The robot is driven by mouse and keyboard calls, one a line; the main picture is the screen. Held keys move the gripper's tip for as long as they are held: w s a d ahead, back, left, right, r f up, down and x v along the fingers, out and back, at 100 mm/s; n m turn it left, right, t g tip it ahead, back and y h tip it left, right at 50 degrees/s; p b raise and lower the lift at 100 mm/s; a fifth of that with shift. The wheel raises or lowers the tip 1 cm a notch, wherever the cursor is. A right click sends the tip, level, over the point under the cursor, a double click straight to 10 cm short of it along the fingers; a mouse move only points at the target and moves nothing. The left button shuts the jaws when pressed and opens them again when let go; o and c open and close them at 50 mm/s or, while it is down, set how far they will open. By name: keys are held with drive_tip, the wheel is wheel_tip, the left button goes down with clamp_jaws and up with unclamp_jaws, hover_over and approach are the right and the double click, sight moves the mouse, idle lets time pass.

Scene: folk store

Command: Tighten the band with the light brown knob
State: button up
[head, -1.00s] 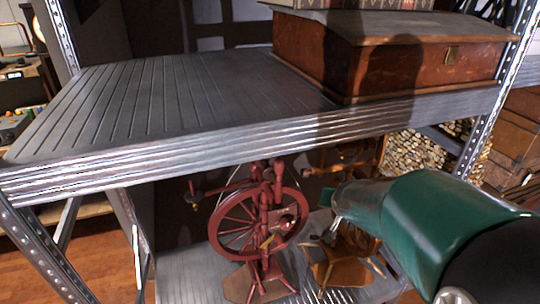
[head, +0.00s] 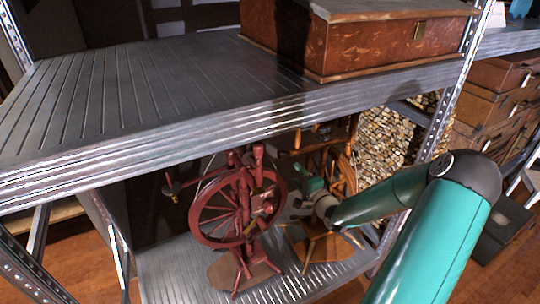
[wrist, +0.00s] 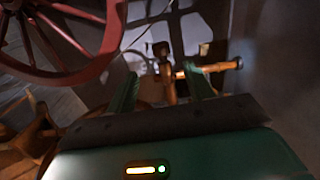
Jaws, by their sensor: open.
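My gripper (head: 312,186) reaches under the grey shelf, between a dark red spinning wheel and a light brown one. In the wrist view its two green fingers (wrist: 160,71) are apart, with nothing held between them. The light brown spinning wheel (head: 342,172) is partly hidden behind my arm in the head view. In the wrist view a light brown wooden upright with a crosspiece (wrist: 212,68) shows beyond the fingers. A rounded light brown end, possibly the knob (wrist: 238,63), is right of the right finger. I cannot make out the band clearly.
The dark red spinning wheel (head: 240,205) stands close left of my gripper; its rim (wrist: 108,40) fills the wrist view's upper left. The metal shelf edge (head: 200,133) is above, carrying a wooden box (head: 370,45). A shelf post (head: 452,90) stands at right.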

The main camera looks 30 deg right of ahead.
sight(281, 155)
drive_tip(key=w, duration=0.4)
drive_tip(key=w+d, duration=0.1)
drive_tip(key=w, duration=0.8)
drive_tip(key=shift+d, duration=0.25)
drive_tip(key=c, duration=1)
drive_tip(key=shift+o, duration=0.2)
drive_tip(key=shift+f+t, duration=0.1)
drive_tip(key=shift+t, duration=0.2)
drive_tip(key=t, duration=0.3)
drive_tip(key=n+t, duration=0.1)
drive_tip(key=t, duration=0.4)
drive_tip(key=shift+y, duration=0.3)
drive_tip(key=shift+t, duration=0.4)
